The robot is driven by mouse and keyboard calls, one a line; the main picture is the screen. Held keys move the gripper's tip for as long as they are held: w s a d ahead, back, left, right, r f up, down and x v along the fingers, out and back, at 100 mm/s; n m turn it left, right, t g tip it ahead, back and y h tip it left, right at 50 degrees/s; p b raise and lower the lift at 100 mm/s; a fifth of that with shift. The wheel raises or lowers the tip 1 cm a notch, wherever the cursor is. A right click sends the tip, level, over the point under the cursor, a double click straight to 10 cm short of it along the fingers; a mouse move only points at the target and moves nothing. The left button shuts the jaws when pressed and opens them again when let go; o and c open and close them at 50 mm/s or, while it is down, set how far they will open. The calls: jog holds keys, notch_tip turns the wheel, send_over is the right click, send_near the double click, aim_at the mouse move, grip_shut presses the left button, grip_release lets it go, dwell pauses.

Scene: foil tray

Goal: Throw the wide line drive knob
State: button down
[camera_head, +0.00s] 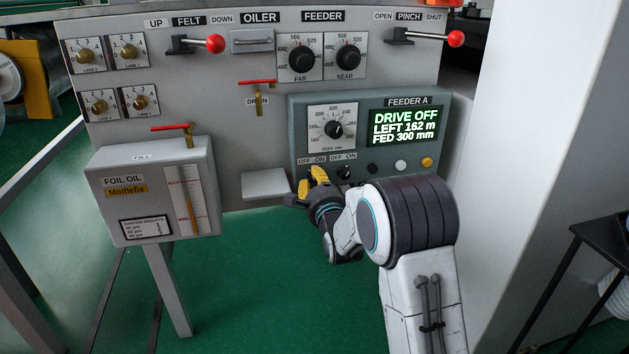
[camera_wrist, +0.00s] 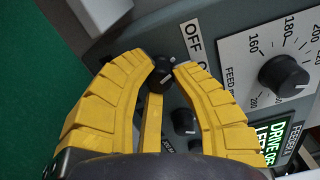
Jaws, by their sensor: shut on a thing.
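My gripper (camera_head: 313,180), with yellow fingers, is at the lower left of the grey FEEDER A panel (camera_head: 297,112). In the wrist view its fingertips (camera_wrist: 164,67) close on both sides of a black knob (camera_wrist: 161,76) with a pale mark, beside an OFF label. In the head view my gripper hides this knob. A second black OFF/ON knob (camera_head: 344,172) is just to its right; it also shows in the wrist view (camera_wrist: 183,122), between the fingers and apart from their tips. The display (camera_head: 403,126) reads DRIVE OFF, LEFT 162 m, FED 300 mm.
A large feed dial (camera_head: 333,129) sits above the knobs. Dark, white and amber buttons (camera_head: 401,165) lie to the right, close above my arm. A pale shelf (camera_head: 266,184) and the foil oil box (camera_head: 150,190) are to the left.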

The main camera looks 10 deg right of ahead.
jog(key=shift+a+r+n, duration=0.15)
jog(key=shift+r+n, duration=0.15)
jog(key=shift+n, duration=0.3)
jog(key=c, duration=1.3)
grip_release()
jog(key=shift+a+f+n, duration=0.1)
jog(key=shift+a+n, duration=0.05)
jog(key=shift+n, duration=0.15)
jog(key=o, duration=0.4)
jog(key=shift+f, duration=0.15)
jog(key=shift+c, duration=0.2)
jog(key=s, duration=1.2)
